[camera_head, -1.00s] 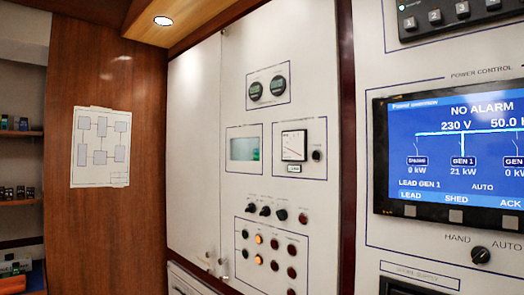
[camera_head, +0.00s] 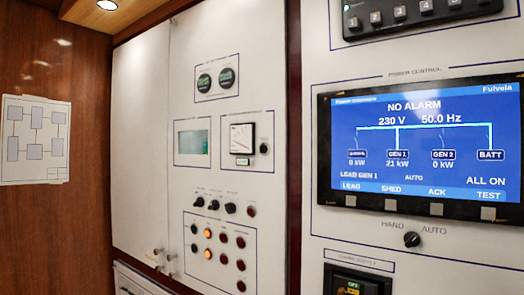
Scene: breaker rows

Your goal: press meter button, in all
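The meter panel is in the middle of the head view. It has an analog meter (camera_head: 242,137) with a white face, and a small black button or knob (camera_head: 264,148) just right of it. A grey-green meter display (camera_head: 193,142) sits to the left in its own frame. Two round dark gauges (camera_head: 215,79) are above. Which of these the task calls the meter button, I cannot tell. Neither of my grippers is in view.
A blue power control screen (camera_head: 420,145) with grey keys below it fills the right. A rotary hand/auto switch (camera_head: 411,239) is under it. Knobs and indicator lamps (camera_head: 208,233) sit below the meter. A wood wall with a paper diagram (camera_head: 35,140) is at left.

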